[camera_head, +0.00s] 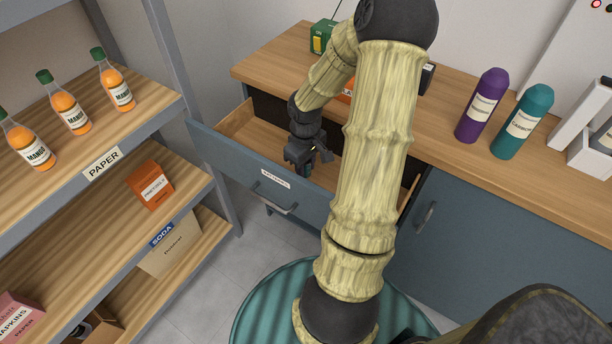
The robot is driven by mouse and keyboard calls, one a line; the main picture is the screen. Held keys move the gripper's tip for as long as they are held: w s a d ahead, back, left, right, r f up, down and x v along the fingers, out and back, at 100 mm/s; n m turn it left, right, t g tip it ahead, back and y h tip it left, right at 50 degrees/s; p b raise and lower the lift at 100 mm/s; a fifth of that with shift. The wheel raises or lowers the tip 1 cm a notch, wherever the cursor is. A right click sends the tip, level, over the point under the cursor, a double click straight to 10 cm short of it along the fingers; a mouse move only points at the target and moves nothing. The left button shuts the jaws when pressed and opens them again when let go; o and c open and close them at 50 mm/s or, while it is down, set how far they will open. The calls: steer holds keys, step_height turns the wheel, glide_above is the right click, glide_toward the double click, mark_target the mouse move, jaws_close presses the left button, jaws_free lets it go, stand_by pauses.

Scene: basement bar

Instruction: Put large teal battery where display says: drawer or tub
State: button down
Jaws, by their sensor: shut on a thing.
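My gripper (308,165) points down inside the open drawer (258,180), just behind its blue front. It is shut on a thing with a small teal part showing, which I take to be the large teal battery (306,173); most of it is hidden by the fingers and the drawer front. The drawer is pulled out, with wooden inner walls and a white label above its handle. My arm hides the drawer's middle and right part. I cannot make out a display's text or a tub for certain.
A purple bottle (482,105) and a teal bottle (523,122) stand on the wooden counter (463,165). A green box (322,38) is at the back. A shelf rack (165,200) with orange bottles stands close on the left. A white machine (585,125) is at right.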

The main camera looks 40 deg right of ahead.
steer(key=shift+f+b, duration=0.6)
steer(key=shift+f, duration=1.25)
steer(key=shift+f, duration=0.2)
steer(key=c, duration=1.1)
jaws_free()
steer(key=shift+r, duration=0.1)
step_height(320, 180, up, 12)
steer(key=p, duration=0.4)
steer(key=shift+r, duration=0.15)
